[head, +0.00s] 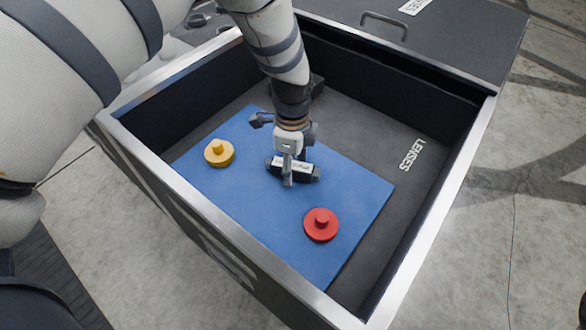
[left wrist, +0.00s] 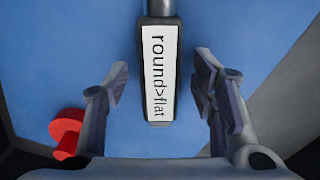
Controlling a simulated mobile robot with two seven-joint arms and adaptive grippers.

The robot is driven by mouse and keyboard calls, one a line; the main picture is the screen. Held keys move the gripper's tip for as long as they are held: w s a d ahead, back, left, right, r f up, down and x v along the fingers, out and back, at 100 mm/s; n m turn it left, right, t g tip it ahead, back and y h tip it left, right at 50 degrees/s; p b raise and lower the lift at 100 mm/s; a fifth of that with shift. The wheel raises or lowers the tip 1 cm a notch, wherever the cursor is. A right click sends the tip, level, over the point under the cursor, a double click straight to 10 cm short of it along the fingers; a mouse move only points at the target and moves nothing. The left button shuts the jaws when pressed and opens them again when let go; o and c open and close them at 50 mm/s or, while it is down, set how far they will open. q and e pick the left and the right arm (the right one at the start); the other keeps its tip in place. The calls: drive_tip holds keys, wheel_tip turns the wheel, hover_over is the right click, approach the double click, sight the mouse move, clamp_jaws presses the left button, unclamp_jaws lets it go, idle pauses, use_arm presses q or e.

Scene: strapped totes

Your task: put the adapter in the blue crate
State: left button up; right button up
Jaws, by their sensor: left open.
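The adapter (head: 305,168) is a dark bar with a white label, lying over the blue mat in the open box. In the left wrist view the adapter (left wrist: 158,75) reads "round>flat". My left gripper (head: 291,168) points down over it and is open. In the wrist view its two fingers (left wrist: 161,95) stand on either side of the adapter, with a gap at each side. In the head view one finger hides the adapter's middle. I see no blue crate in either view. My right gripper is not in view.
The blue mat (head: 245,205) lies in a dark box with a metal rim (head: 440,195), marked "LENSES" inside. A yellow knobbed disc (head: 219,153) and a red knobbed disc (head: 321,225) sit on the mat. A dark panel (head: 455,40) with a handle lies behind.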

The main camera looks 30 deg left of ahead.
use_arm(q)
drive_tip(key=shift+f, duration=0.25)
clamp_jaws()
drive_tip(key=shift+r, duration=0.15)
